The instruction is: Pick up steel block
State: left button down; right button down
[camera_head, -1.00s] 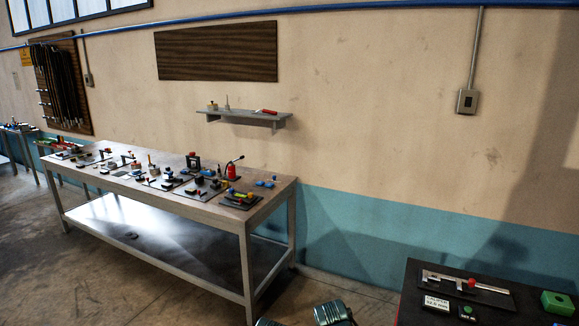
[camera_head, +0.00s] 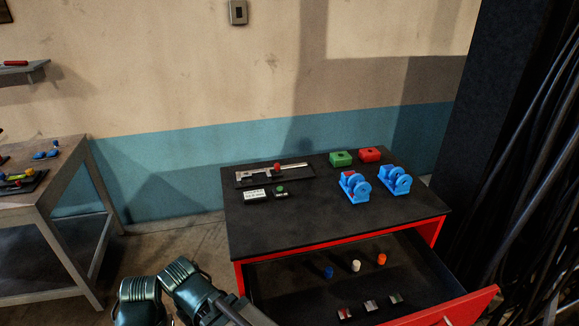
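Three small metallic-looking blocks lie in a row near the front of the open drawer: a left block (camera_head: 344,312), a middle block (camera_head: 371,306) and a right block (camera_head: 396,299). They are too small to tell which one is steel. Green teal-cased links of my arm show at the bottom, left of the drawer. No fingertips of either gripper can be made out, and nothing is seen touching the blocks.
The red cabinet's black top (camera_head: 300,225) holds a caliper (camera_head: 275,172), a green block (camera_head: 341,158), a red block (camera_head: 370,154) and two blue fixtures (camera_head: 355,187). Its drawer (camera_head: 480,300) stands open, with blue, white and orange cylinders inside. A workbench (camera_head: 50,180) stands left; dark cables hang right.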

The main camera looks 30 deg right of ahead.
aim_at(246, 176)
jog(key=z, duration=1)
